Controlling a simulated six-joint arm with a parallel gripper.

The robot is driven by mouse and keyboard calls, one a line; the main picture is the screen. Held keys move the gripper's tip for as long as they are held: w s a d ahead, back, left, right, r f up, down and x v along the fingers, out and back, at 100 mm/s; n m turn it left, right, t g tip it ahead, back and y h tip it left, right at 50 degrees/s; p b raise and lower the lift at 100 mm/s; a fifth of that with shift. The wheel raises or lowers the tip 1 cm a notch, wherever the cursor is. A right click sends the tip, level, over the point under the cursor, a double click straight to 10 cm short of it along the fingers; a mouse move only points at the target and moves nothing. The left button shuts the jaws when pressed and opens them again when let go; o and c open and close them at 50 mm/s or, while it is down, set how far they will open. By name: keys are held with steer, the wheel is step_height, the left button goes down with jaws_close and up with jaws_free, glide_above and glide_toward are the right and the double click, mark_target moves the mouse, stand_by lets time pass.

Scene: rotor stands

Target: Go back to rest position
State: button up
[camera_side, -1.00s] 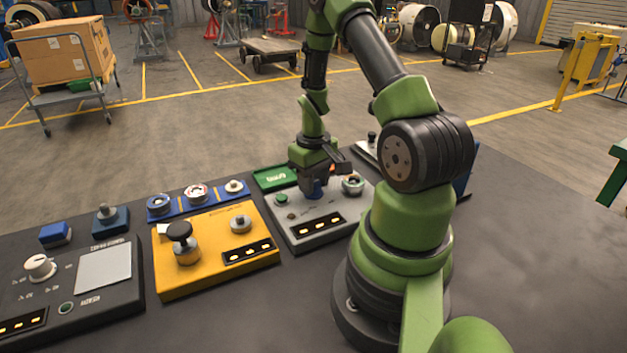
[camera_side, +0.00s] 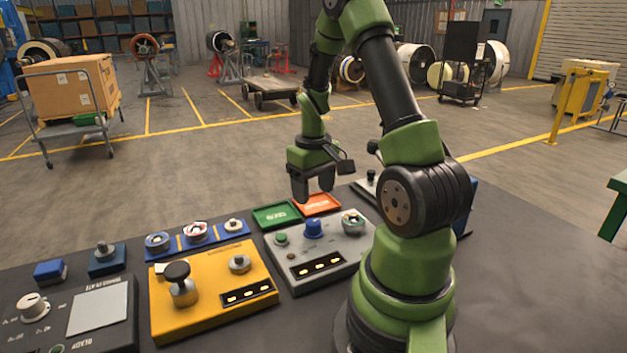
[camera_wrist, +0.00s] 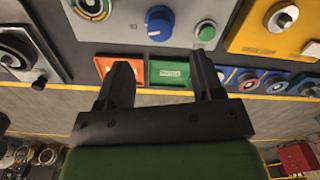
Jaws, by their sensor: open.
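My gripper (camera_side: 312,193) is open and empty, held in the air above the green tray (camera_side: 277,215) and the orange tray (camera_side: 318,204) at the back of the grey panel. In the wrist view, its two black fingers (camera_wrist: 163,80) stand apart, with the orange tray (camera_wrist: 107,66) and green tray (camera_wrist: 170,72) seen beyond and between them. The grey panel (camera_side: 335,262) carries a blue knob (camera_side: 313,229), a green button (camera_side: 281,238) and a round dial (camera_side: 352,222). The blue knob (camera_wrist: 158,22) stands clear of the fingers.
A yellow panel (camera_side: 205,305) with a black-topped knob (camera_side: 178,272) is left of the grey panel. A blue strip (camera_side: 178,246) with several round parts lies behind it. A dark panel (camera_side: 75,335) is far left. The space above the panels is free.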

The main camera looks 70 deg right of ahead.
steer(key=shift+r, duration=1)
steer(key=w+a+r+t, duration=0.2)
steer(key=a+r+t, duration=0.2)
steer(key=a+r, duration=0.85)
steer(key=s+a+r+n+t+y, duration=0.1)
steer(key=s+a+r, duration=0.1)
steer(key=a, duration=0.3)
steer(key=s+a+r+t+y, duration=0.1)
steer(key=s+a+r+t, duration=0.1)
steer(key=s+a, duration=0.2)
steer(key=shift+s+a+r+n, duration=0.3)
steer(key=shift+a+n, duration=0.1)
steer(key=shift+a, duration=0.5)
